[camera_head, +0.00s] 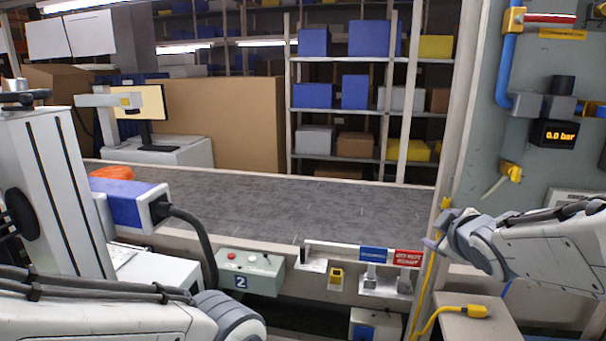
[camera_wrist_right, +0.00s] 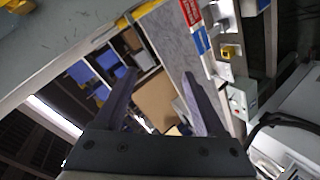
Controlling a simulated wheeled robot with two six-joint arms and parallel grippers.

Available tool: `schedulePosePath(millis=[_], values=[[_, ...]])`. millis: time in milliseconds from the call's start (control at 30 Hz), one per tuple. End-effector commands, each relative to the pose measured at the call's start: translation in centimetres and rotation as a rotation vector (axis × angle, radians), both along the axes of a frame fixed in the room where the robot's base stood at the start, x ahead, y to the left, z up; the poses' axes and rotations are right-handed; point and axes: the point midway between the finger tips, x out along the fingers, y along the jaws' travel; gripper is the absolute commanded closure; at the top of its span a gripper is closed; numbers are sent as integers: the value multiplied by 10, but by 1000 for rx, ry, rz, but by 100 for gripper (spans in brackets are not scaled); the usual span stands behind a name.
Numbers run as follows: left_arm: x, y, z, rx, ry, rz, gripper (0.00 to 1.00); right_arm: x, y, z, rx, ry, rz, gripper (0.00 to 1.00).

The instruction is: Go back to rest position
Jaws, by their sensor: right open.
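My right gripper (camera_head: 436,242) is at the right of the head view, in front of the conveyor's right end and beside the grey wall panel. In the right wrist view its two dark fingers (camera_wrist_right: 160,92) are spread apart with nothing between them. My left arm crosses the lower left of the head view, and its gripper is out of the picture. The grey conveyor (camera_head: 290,205) runs across the middle, and its visible belt is bare except at the left end. There an orange object (camera_head: 112,172) lies partly hidden behind a blue and white device.
A control box marked 2 (camera_head: 248,270) and blue and red signs (camera_head: 408,258) line the conveyor's front. A yellow cable connector (camera_head: 474,311) lies on a small ledge at lower right. A pressure display (camera_head: 558,134) reads 0.0 bar. Shelves with boxes stand behind.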

Motion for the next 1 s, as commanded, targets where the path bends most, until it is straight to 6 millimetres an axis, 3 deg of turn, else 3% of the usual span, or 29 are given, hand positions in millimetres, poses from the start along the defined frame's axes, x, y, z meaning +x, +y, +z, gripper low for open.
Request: schedulePosePath(millis=[33,133,200,300,400,500,633,733,1000], values=[[0,0,9,0,0,0,100,-8,35,-9,74,72,16,28],[0,0,18,0,0,0,100,-38,93,-40,205,250,14,28],[0,0,24,0,0,0,100,-69,132,-59,282,388,6,28],[0,0,33,0,0,0,100,-125,177,-81,354,596,-11,28],[0,0,39,0,0,0,100,-183,207,-95,380,788,-34,28],[0,0,44,0,0,0,100,-232,222,-102,376,937,-57,28],[0,0,46,0,0,0,100,-270,230,-105,358,1052,-82,28],[0,0,46,0,0,0,100,-282,231,-105,350,1086,-91,28],[0,0,46,0,0,0,100,-282,231,-106,351,1089,-93,28]])
